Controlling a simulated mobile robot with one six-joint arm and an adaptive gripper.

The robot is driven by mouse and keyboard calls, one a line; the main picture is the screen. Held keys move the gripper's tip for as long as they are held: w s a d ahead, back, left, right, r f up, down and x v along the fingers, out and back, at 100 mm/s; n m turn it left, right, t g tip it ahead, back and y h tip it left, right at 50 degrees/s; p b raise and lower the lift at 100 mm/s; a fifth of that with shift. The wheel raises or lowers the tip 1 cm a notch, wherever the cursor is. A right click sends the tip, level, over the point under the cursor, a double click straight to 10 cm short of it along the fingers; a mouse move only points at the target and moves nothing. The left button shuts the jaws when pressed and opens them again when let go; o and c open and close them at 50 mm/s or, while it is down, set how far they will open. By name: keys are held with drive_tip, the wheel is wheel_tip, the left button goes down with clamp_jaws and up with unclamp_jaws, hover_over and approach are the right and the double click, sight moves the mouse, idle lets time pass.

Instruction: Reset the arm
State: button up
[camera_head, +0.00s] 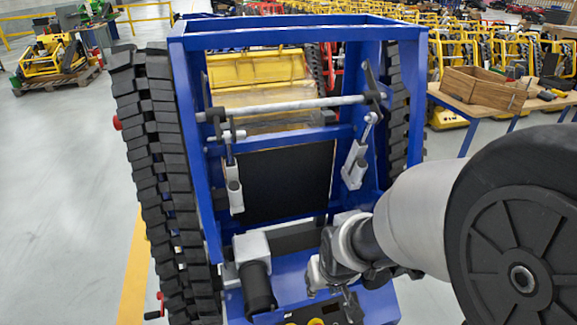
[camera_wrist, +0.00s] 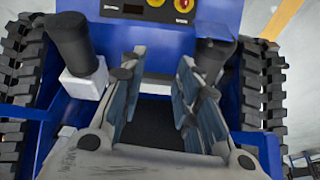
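My gripper (camera_head: 335,295) hangs over the lower end of a blue tracked carrier (camera_head: 300,32) in the head view, with my arm reaching in from the right. In the wrist view my gripper (camera_wrist: 158,78) has its two fingers apart, with nothing between them. A dark motor cylinder with a pale box (camera_wrist: 85,80) stands left of the fingers, and another dark cylinder (camera_wrist: 212,55) is close behind the right finger. I cannot tell whether that finger touches it. The carrier's panel with a red button (camera_wrist: 186,6) lies beyond the fingertips.
Black rubber tracks (camera_head: 160,150) flank the blue frame. A steel crossbar (camera_head: 290,107) and a dark plate (camera_head: 290,180) lie inside it. A wooden box (camera_head: 485,88) stands on a table (camera_head: 445,98) at the right. Open grey floor (camera_head: 60,200) is at the left.

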drive_tip(key=s+d+r+m, duration=0.1)
drive_tip(key=s+d+r, duration=0.2)
drive_tip(key=s+r, duration=0.5)
drive_tip(key=s+d+r, duration=0.3)
drive_tip(key=s+r, duration=0.5)
drive_tip(key=s, duration=0.1)
drive_tip(key=shift+d+r+m+t+h, duration=0.15)
drive_tip(key=shift+d+m+t+h, duration=0.15)
drive_tip(key=shift+m, duration=0.1)
idle(1.8)
